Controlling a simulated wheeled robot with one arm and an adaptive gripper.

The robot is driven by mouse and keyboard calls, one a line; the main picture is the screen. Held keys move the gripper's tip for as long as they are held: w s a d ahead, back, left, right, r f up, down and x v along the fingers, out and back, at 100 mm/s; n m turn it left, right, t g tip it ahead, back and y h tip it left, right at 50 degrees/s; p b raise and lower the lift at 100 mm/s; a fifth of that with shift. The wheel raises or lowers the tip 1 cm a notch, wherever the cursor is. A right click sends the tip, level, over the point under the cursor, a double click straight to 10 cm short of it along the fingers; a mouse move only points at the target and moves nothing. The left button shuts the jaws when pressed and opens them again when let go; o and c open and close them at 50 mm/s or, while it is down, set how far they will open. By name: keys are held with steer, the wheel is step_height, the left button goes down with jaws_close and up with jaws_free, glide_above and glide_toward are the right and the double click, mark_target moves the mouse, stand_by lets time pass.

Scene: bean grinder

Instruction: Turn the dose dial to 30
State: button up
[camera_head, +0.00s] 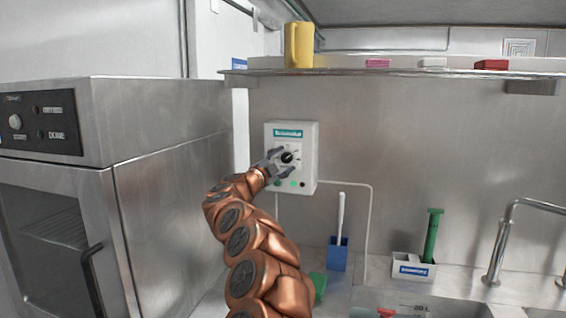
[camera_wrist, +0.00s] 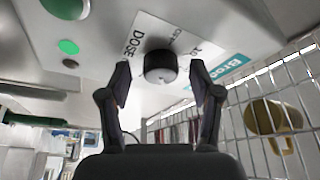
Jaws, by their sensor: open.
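The dose dial is a round black knob (camera_head: 288,157) on a white panel in the middle of a pale wall-mounted control box (camera_head: 306,133). In the wrist view the dial (camera_wrist: 160,66) sits beside the printed word DOSE, between my fingertips. My gripper (camera_head: 279,162) is open, with one finger on each side of the dial; in the wrist view (camera_wrist: 160,80) gaps show between the fingers and the knob. The dial's pointer and scale numbers are too small or hidden to read.
Green buttons (camera_wrist: 68,47) sit on the box near the dial. A shelf (camera_head: 400,72) above holds a yellow mug (camera_head: 299,45). A steel oven (camera_head: 60,200) stands left. A blue holder (camera_head: 338,255), a white caddy (camera_head: 412,270) and a faucet (camera_head: 505,240) are below right.

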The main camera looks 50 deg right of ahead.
steer(key=shift+a, duration=0.15)
steer(key=v, duration=1.1)
steer(key=shift+a, duration=0.35)
steer(key=shift+f, duration=0.1)
